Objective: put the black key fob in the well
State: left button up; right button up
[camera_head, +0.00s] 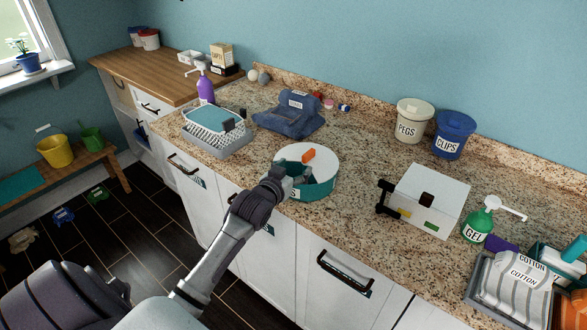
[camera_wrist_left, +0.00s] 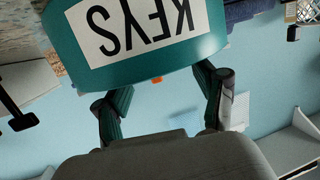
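The round teal box (camera_head: 316,190) stands on the counter with a white top; the wrist view shows its front label reading KEYS (camera_wrist_left: 145,30). My right gripper is not in view.
The white box (camera_head: 445,187) with a black handle (camera_head: 384,198) stands right of the teal box.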

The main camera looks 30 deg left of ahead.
pick_arm(q)
jog(key=shift+r, duration=0.1)
jog(key=shift+r, duration=0.7)
jog(key=b+v, duration=0.1)
jog(key=v, duration=1.1)
jog(key=shift+f, duration=0.2)
